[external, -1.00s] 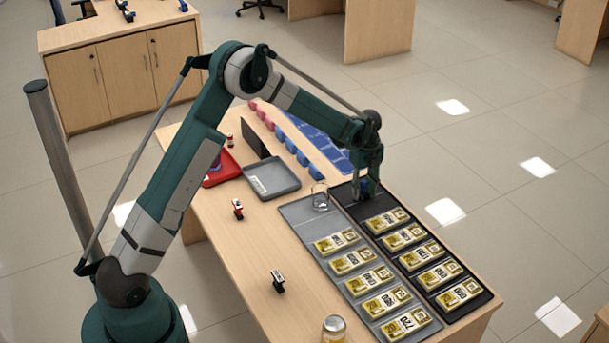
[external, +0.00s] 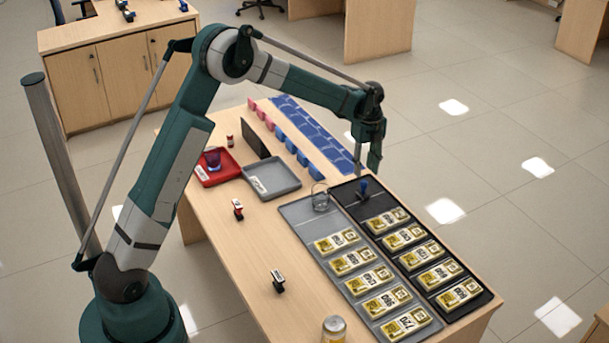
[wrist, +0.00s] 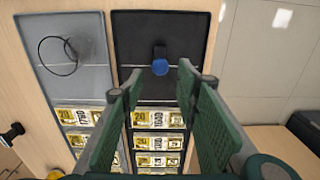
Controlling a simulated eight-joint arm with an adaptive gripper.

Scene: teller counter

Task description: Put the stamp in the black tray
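The stamp (external: 363,187), with a blue round handle and a dark base, stands upright in the bare far compartment of the black tray (external: 346,194). In the wrist view the stamp (wrist: 160,66) and the tray's dark floor (wrist: 137,45) are seen from above. The stamp stands apart from the tray walls, near the divider line. My gripper (external: 368,164) is above the stamp, clear of it. Its two fingers (wrist: 160,84) are spread wide with nothing between them.
Gold-coloured blocks fill both trays' near parts. Other stamps (external: 278,281) (external: 238,209) stand on the counter. A red tray (external: 228,173) holds a purple cup (external: 212,158).

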